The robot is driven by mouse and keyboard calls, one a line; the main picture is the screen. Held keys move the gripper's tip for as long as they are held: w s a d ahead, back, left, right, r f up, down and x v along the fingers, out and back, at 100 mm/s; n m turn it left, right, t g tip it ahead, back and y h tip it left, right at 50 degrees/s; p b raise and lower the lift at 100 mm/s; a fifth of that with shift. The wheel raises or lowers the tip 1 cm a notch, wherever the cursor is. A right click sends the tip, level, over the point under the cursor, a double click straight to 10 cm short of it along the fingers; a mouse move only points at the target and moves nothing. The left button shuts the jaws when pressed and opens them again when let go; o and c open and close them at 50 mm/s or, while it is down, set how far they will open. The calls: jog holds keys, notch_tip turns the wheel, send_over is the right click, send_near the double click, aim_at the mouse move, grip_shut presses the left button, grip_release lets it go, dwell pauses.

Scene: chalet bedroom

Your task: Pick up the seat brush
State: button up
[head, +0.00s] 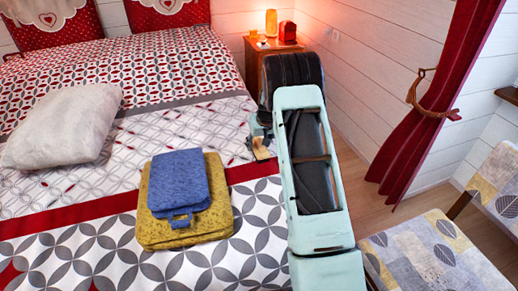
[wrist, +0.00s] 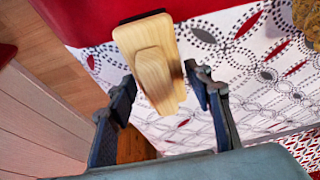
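The seat brush (wrist: 152,75) is a pale wooden block with a raised wooden grip and a dark strip at its far end. It lies on the bed near the side edge, by the red band. My gripper (wrist: 160,80) is open in the wrist view, with one dark finger on each side of the brush's near end and a visible gap on both sides. I cannot tell how far above it the fingertips are. In the head view, the brush (head: 262,154) shows just below my gripper (head: 254,138), which is partly hidden by my arm.
A blue folded towel (head: 180,180) on a mustard one (head: 155,235) lies left of the brush on the patterned bed (head: 60,240). A grey pillow (head: 62,130) is farther left. A nightstand (head: 257,60) with a lamp (head: 271,22) stands behind. A patterned chair (head: 430,250) is at right.

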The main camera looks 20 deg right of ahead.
aim_at(258, 139)
jog(key=c, duration=0.7)
jog(key=shift+c, duration=0.5)
jog(key=shift+r, duration=0.5)
notch_tip(258, 139, up, 2)
jog(key=shift+w+r+p, duration=0.1)
jog(key=shift+r+p, duration=0.15)
jog(key=shift+p, duration=0.2)
jog(key=s+d+r, duration=0.2)
jog(key=s+r, duration=0.2)
jog(key=s, duration=0.2)
jog(key=s+d+r+p, duration=0.1)
jog(key=s+d+r, duration=0.1)
jog(key=s+r, duration=0.3)
jog(key=shift+s+d+r, duration=0.3)
jog(key=shift+s, duration=0.9)
